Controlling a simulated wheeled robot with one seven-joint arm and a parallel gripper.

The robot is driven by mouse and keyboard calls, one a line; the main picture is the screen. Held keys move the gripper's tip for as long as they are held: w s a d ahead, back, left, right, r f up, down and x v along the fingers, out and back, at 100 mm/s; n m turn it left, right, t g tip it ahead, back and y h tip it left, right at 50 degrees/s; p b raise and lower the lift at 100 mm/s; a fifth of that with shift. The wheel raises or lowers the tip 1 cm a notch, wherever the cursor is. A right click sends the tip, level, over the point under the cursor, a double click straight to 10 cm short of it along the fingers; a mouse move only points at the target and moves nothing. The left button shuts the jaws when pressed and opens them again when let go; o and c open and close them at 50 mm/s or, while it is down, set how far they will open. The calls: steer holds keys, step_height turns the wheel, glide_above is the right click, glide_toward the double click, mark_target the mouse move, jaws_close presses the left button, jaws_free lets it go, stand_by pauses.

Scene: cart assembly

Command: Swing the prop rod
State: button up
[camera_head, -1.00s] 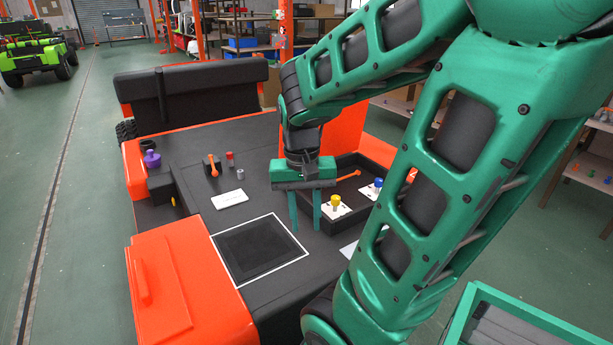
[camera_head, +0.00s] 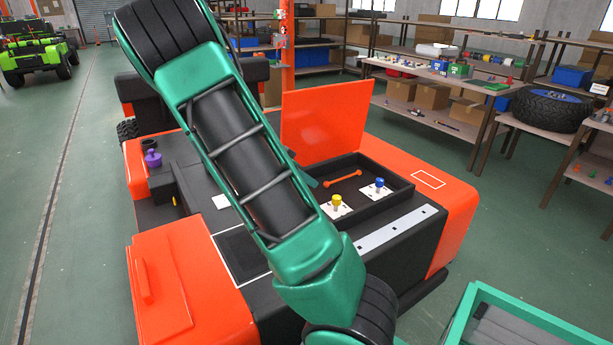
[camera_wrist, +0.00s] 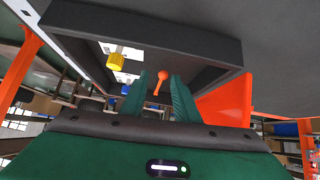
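The prop rod is a short orange bar with a knob at each end. It lies in the open black bay (camera_head: 404,203) of the cart, near the raised orange lid (camera_head: 322,122), in the head view (camera_head: 343,178). In the wrist view, the rod (camera_wrist: 159,84) shows in the gap between my gripper's fingers (camera_wrist: 158,96), with its round knob farthest up. The two green fingers are apart, and I see no contact with the rod. In the head view my arm hides nearly all of the gripper.
A yellow knob (camera_head: 336,200) and a blue knob (camera_head: 378,184) stand on white plates in the bay; the yellow one also shows in the wrist view (camera_wrist: 115,62). The bay's black walls and the upright lid border the space around the rod.

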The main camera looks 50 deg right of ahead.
mark_target(325, 183)
steer(key=shift+w+d+m+h, duration=0.15)
steer(key=shift+d+h, duration=0.1)
steer(key=shift+d, duration=0.2)
steer(key=shift+w+d+m+h, duration=0.15)
steer(key=shift+d+h, duration=0.1)
steer(key=shift+d, duration=0.2)
steer(key=x, duration=0.7)
steer(key=shift+s+d+f, duration=0.1)
steer(key=shift+s+d, duration=0.05)
steer(key=shift+d, duration=0.05)
steer(key=shift+d+f, duration=0.15)
steer(key=shift+c, duration=1.2)
steer(key=c, duration=0.4)
